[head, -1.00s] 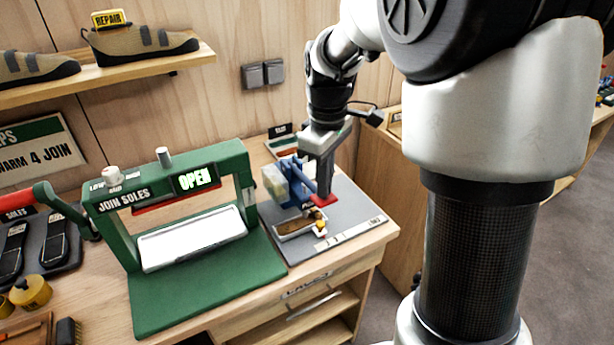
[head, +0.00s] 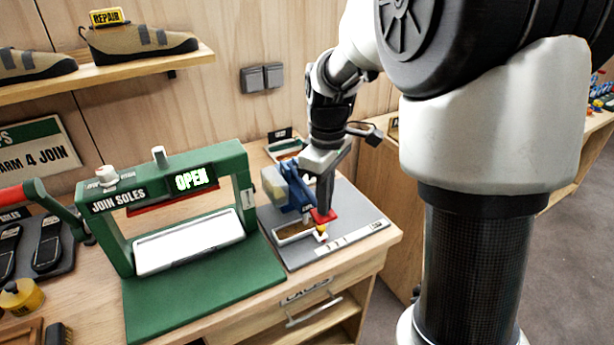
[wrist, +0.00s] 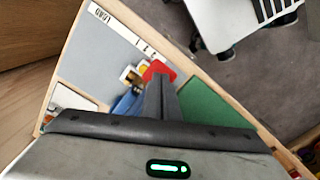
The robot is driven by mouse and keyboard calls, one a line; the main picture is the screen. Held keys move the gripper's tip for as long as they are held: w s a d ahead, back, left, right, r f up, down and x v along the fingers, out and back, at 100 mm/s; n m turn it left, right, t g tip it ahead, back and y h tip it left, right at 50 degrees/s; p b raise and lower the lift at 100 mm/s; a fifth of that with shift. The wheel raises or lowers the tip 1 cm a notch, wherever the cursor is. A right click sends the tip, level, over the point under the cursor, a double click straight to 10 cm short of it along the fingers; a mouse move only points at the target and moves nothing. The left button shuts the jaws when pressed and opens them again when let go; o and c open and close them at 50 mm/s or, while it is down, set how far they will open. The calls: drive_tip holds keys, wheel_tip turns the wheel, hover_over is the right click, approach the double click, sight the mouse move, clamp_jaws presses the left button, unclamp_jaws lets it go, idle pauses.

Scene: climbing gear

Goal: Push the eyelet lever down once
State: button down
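The eyelet press stands on a grey mat (head: 352,215) on the bench, with a blue body (head: 290,203) and a pale block at its left. The lever's red end pad (head: 323,216) is low, just above a small yellow piece (head: 321,231) at the front of the press tray (head: 291,234). My gripper (head: 325,208) points down with its dark fingers together at the red pad, seemingly touching it. In the wrist view the shut fingers (wrist: 160,88) reach to the red pad (wrist: 158,70), with part of the blue press (wrist: 125,103) beside them. The fingers hide part of the lever.
A green sole-joining press (head: 245,195) showing OPEN stands left of the eyelet press. A shelf with shoes (head: 140,42) hangs above at the left. The mat's right side is clear. A drawer handle (head: 315,313) sticks out at the bench front.

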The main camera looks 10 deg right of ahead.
drive_tip(key=shift+s, duration=0.1)
wheel_tip(320, 180, up, 13)
drive_tip(key=p, duration=1)
idle(0.4)
drive_tip(key=s+r+m+t, duration=0.2)
drive_tip(key=s+r+m, duration=0.2)
drive_tip(key=s, duration=0.5)
drive_tip(key=s+r+m+t, duration=0.3)
drive_tip(key=s+r+m, duration=0.1)
drive_tip(key=s, duration=0.5)
drive_tip(key=shift+r+m+t, duration=0.2)
drive_tip(key=shift+m+t, duration=0.1)
drive_tip(key=shift+m, duration=0.5)
